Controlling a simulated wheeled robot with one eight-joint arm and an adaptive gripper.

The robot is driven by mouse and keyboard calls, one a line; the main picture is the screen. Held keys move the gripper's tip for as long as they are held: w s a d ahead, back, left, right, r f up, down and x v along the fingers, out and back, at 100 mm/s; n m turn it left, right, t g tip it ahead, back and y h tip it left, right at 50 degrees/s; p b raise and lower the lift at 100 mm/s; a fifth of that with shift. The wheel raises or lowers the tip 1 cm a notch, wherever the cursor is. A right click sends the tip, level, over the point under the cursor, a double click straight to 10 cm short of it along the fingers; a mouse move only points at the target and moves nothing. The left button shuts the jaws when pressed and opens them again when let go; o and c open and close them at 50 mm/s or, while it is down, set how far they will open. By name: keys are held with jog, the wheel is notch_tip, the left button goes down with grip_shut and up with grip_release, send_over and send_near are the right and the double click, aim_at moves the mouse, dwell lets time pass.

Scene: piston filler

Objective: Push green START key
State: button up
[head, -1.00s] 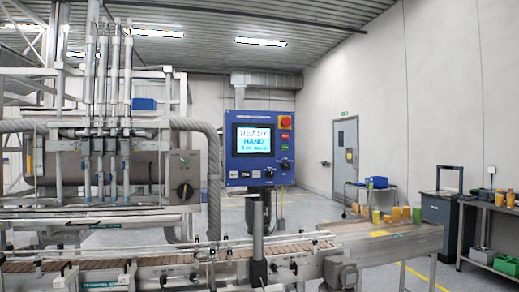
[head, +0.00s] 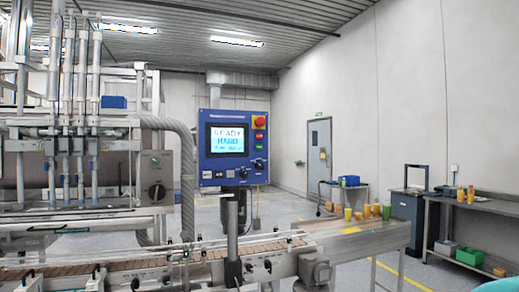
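The blue control panel (head: 233,148) stands on a post near the middle of the head view. Its screen (head: 227,139) reads READY and HAND. A small green key (head: 259,147) sits on the panel's right side, below a red key (head: 259,135). A red mushroom button on a yellow base (head: 259,122) is above them. The lettering on the keys is too small to read. My gripper is not in view.
A conveyor (head: 140,262) runs below the panel, with the filler's pipes and nozzles at left. Several yellow and green containers stand on the table (head: 350,232) at right. A workbench (head: 480,203) is at far right. A teal shape shows in the bottom right corner.

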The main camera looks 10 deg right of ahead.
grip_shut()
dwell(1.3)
